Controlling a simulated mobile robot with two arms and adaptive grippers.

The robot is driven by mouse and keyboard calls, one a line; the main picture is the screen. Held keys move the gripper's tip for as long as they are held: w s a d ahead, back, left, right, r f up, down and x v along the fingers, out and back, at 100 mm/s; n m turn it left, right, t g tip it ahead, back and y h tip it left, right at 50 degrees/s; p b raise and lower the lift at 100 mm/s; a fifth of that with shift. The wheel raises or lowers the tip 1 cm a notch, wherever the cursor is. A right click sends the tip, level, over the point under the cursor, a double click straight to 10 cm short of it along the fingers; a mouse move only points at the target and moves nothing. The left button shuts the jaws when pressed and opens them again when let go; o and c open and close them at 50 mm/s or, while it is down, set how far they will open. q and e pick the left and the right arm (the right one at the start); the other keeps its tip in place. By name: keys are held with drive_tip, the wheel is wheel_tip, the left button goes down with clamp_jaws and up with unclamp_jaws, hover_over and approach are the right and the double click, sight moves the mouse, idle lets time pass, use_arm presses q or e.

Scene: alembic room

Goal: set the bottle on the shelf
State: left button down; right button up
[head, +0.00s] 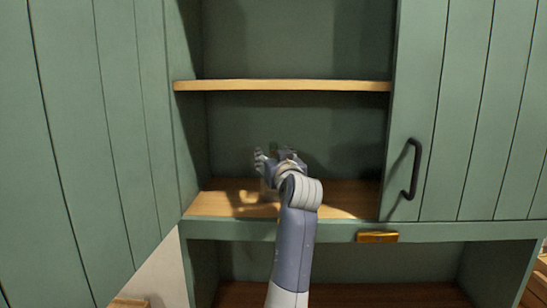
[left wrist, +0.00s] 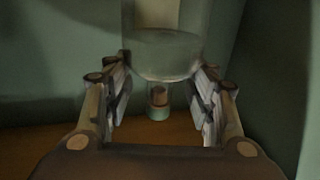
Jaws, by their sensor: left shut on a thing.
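The bottle is clear glass and shows in the left wrist view (left wrist: 166,52), between the two fingers of my left gripper (left wrist: 162,95). Its upper part is cut off by the frame. A narrow piece with a brown, cork-like inside shows below it; I cannot tell whether it belongs to the bottle. My left gripper (head: 272,158) is shut on the bottle inside the open cabinet, above the lower wooden shelf (head: 225,205). In the head view the bottle is mostly hidden by the gripper, so I cannot tell whether it touches the shelf. My right gripper is not in view.
An upper wooden shelf board (head: 290,86) runs above my gripper. Green plank panels flank the opening; the right door (head: 465,110) has a dark handle (head: 413,170). A brass plate (head: 377,237) is on the front edge. The lower shelf has bare room on both sides.

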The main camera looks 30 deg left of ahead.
use_arm(q)
drive_tip(key=c, duration=1.1)
unclamp_jaws()
drive_tip(key=shift+f, duration=0.15)
drive_tip(key=o, duration=0.4)
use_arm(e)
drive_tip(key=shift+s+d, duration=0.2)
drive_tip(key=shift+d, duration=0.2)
use_arm(q)
drive_tip(key=shift+r, duration=0.2)
drive_tip(key=b+v, duration=0.4)
drive_tip(key=v, duration=0.8)
drive_tip(key=shift+b, duration=0.35)
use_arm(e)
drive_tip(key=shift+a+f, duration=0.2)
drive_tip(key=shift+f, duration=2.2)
use_arm(q)
drive_tip(key=shift+f, duration=0.1)
